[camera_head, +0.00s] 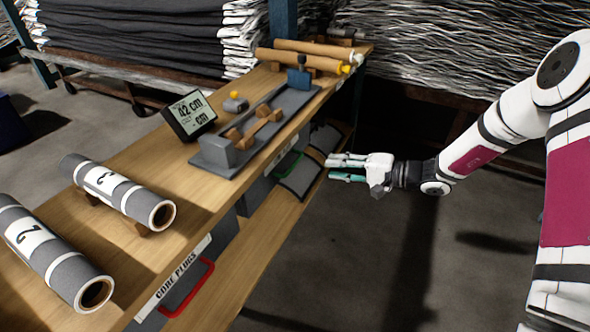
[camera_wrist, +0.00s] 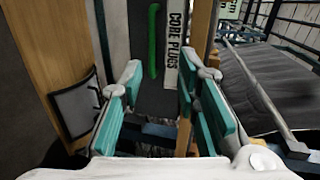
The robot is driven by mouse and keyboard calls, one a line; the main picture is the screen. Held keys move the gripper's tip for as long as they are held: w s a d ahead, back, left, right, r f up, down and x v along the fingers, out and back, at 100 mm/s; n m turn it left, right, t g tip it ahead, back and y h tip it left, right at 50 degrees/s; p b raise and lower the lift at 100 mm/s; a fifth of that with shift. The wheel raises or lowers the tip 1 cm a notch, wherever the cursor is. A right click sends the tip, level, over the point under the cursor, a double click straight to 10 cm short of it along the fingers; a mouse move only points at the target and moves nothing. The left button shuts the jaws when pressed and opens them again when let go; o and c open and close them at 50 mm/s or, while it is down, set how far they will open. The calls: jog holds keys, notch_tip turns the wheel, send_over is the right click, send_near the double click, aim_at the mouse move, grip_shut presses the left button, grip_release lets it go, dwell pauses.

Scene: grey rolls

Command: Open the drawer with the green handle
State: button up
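The green handle (camera_head: 286,165) shows on a grey drawer (camera_head: 259,190) under the workbench top, partly hidden by the bench edge. In the wrist view the green handle (camera_wrist: 153,42) is a vertical bar on the grey drawer front (camera_wrist: 158,92), beside a white "CORE PLUGS" label (camera_wrist: 176,50). My gripper (camera_head: 332,169) is off the bench's right side, apart from the handle, with its fingers pointing left toward the bench. In the wrist view my gripper (camera_wrist: 160,85) is open and empty, its teal pads spread on either side of the drawer front.
A second drawer has a red handle (camera_head: 190,290) and a "CORE PLUGS" label, nearer. The wooden bench top (camera_head: 150,240) carries grey rolls (camera_head: 118,192), a display (camera_head: 188,114) and a measuring fixture (camera_head: 255,130). A lower shelf (camera_head: 250,262) juts below the drawers. The floor to the right is clear.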

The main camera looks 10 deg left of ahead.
aim_at(294, 163)
jog(key=shift+m+t, duration=0.3)
jog(key=shift+t, duration=0.1)
jog(key=x, duration=0.4)
jog(key=f+b+x, duration=0.1)
jog(key=x, duration=0.4)
jog(key=b+x, duration=0.1)
jog(key=x, duration=0.4)
jog(key=shift+w+d+f, duration=0.2)
jog(key=shift+w+f, duration=0.05)
jog(key=shift+w, duration=0.15)
grip_shut()
